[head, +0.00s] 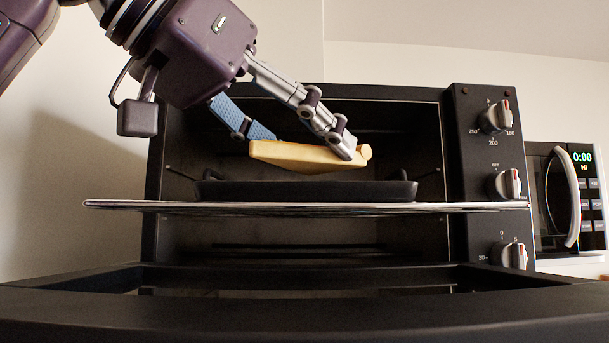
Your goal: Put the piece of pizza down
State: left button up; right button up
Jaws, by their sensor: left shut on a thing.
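The piece of pizza (300,156) is a pale yellow-orange wedge seen from its edge, with a rounded crust at its right end. My left gripper (305,146) comes in from the upper left and is shut on it. It holds the piece above a black tray (300,191). A narrow gap shows between the piece and the tray. The top of the piece is partly hidden by the fingers. My right gripper is not in view.
The tray rests on a rack (130,204) that is pulled out of an open black oven (470,150). The lowered oven door (300,312) spans the front. Knobs (503,185) line the oven's right side. A microwave (565,200) stands at the far right.

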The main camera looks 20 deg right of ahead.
aim_at(294, 164)
pick_arm(q)
jog(key=shift+f, duration=0.25)
jog(key=shift+w+d+f+p, duration=0.15)
jog(key=shift+f+p, duration=0.15)
jog(key=shift+f, duration=0.4)
jog(key=shift+s+d+f+p, duration=0.1)
jog(key=shift+f+p, duration=0.15)
jog(key=shift+f, duration=0.45)
jog(key=shift+w+a+f, duration=0.1)
jog(key=shift+w+f, duration=0.1)
jog(key=shift+f, duration=0.1)
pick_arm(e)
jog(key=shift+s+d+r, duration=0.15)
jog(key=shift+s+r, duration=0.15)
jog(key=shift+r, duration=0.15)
pick_arm(q)
jog(key=shift+s+f, duration=0.1)
jog(key=shift+f, duration=0.05)
jog(key=o, duration=1.2)
jog(key=shift+o, duration=0.2)
